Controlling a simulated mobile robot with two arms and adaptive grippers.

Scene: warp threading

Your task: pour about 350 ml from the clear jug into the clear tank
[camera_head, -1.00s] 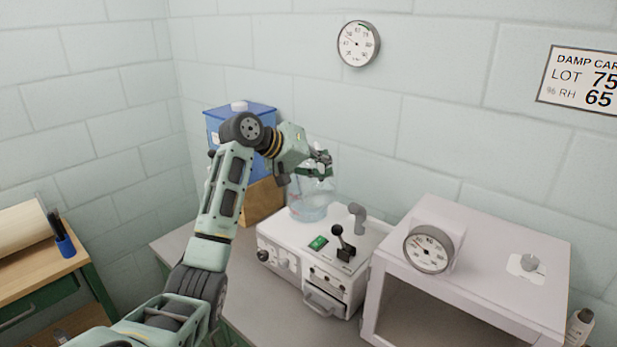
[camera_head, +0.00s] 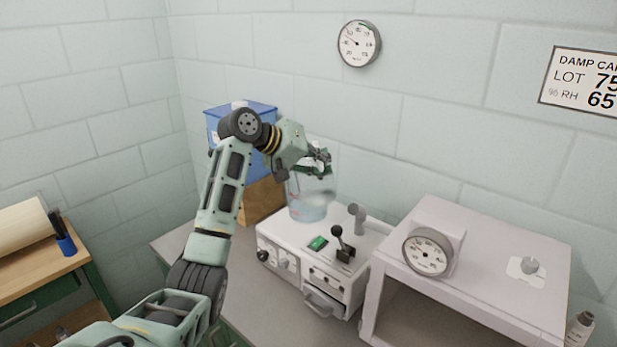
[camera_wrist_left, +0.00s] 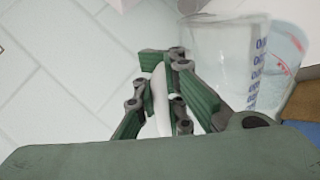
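The clear tank (camera_head: 306,212) stands on the white machine and holds some pale bluish liquid low down. It also shows in the left wrist view, with red marks (camera_wrist_left: 292,60). My left gripper (camera_head: 319,168) is above the tank. In the left wrist view, the gripper (camera_wrist_left: 162,98) is shut on the white handle of the clear jug (camera_wrist_left: 222,62), which has blue scale marks. The jug overlaps the tank's upper part in both views and looks tilted in the head view. I cannot make out a stream or the jug's level. My right gripper is out of view.
The white machine (camera_head: 283,242) has a lever, green switch and grey spout. A blue container (camera_head: 262,112) on a wooden box stands behind my left arm. A pale cabinet (camera_head: 490,255) with a dial is at right. The wall lies close behind.

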